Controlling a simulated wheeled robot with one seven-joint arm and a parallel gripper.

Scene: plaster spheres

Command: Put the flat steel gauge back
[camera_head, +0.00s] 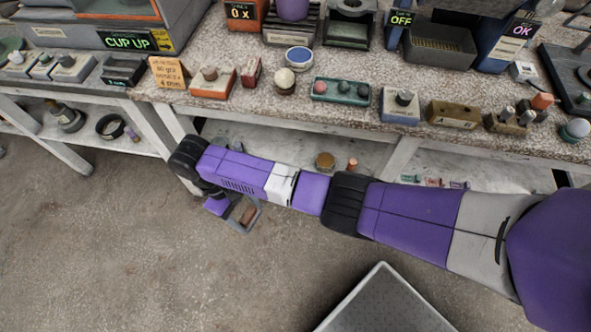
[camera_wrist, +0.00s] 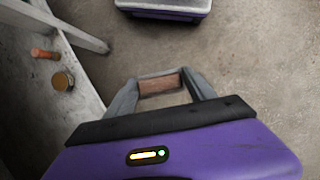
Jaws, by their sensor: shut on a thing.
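My gripper (camera_wrist: 160,90) is shut on a small flat piece with a reddish-brown face and a grey edge, probably the flat steel gauge (camera_wrist: 160,84). It lies crosswise between the two grey fingers. In the head view the brown piece (camera_head: 247,215) shows at the end of my arm, in front of the workbench and over the floor. It is clear of the bench and shelf. The picture is too small to show any markings on it. I cannot tell which place on the bench belongs to the gauge.
The speckled bench top (camera_head: 175,88) holds several small blocks, a green tray (camera_head: 342,91), a dark bin (camera_head: 440,45) and an orange sign (camera_head: 168,75). Below it, the lower shelf (camera_head: 290,148) carries an amber jar (camera_head: 325,161) and a small orange cylinder (camera_head: 352,164). The floor (camera_head: 110,250) is open.

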